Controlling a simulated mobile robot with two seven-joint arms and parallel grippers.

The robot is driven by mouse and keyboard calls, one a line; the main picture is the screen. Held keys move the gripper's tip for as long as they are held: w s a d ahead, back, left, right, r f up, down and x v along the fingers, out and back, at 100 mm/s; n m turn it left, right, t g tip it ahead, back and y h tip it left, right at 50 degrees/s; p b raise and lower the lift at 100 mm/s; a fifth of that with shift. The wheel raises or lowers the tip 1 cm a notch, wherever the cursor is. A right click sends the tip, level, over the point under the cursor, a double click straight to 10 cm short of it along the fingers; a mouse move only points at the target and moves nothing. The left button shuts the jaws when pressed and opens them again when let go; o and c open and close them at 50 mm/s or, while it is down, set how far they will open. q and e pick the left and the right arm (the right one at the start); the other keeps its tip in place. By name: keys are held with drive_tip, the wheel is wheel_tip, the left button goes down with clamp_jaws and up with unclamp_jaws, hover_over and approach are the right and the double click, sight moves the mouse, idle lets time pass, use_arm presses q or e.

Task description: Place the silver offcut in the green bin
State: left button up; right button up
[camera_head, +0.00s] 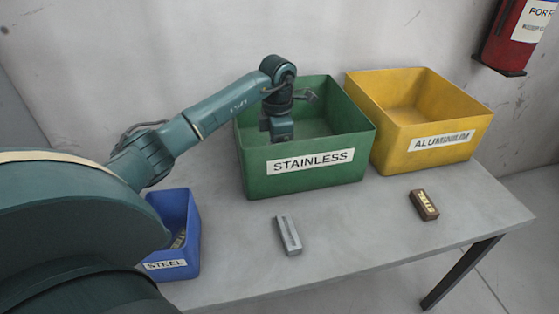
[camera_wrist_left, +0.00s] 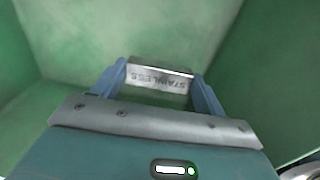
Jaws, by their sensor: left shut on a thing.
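My left gripper (camera_head: 281,137) reaches down into the green bin (camera_head: 308,181), labelled STAINLESS. In the left wrist view, its two blue fingers are shut on a silver offcut (camera_wrist_left: 160,78) marked STAINLESS, with the green bin's walls (camera_wrist_left: 80,35) around it. The held offcut is hidden behind the bin's front wall in the head view. I cannot tell whether it touches the bin floor. Another silver-grey block (camera_head: 288,235) lies on the table in front of the green bin; its marking is too small to read. My right gripper is not in view.
A yellow ALUMINIUM bin (camera_head: 430,150) stands right of the green bin. A blue STEEL bin (camera_head: 182,225) holds something at the left. A dark brown labelled block (camera_head: 424,205) lies on the grey table (camera_head: 350,225) at right. The table's front middle is otherwise clear.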

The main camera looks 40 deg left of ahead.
use_arm(q)
drive_tip(key=shift+f+b, duration=0.4)
drive_tip(key=shift+f, duration=1.5)
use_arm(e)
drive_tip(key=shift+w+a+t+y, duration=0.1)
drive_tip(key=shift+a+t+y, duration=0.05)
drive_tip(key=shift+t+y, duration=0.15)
use_arm(q)
drive_tip(key=shift+f, duration=0.1)
drive_tip(key=o, duration=1.2)
drive_tip(key=shift+f, duration=0.1)
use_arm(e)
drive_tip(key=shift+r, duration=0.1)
use_arm(q)
drive_tip(key=shift+r, duration=0.4)
wheel_tip(320, 180, up, 11)
drive_tip(key=p, duration=0.2)
drive_tip(key=shift+f+p, duration=0.15)
drive_tip(key=shift+p, duration=0.25)
drive_tip(key=shift+r, duration=0.45)
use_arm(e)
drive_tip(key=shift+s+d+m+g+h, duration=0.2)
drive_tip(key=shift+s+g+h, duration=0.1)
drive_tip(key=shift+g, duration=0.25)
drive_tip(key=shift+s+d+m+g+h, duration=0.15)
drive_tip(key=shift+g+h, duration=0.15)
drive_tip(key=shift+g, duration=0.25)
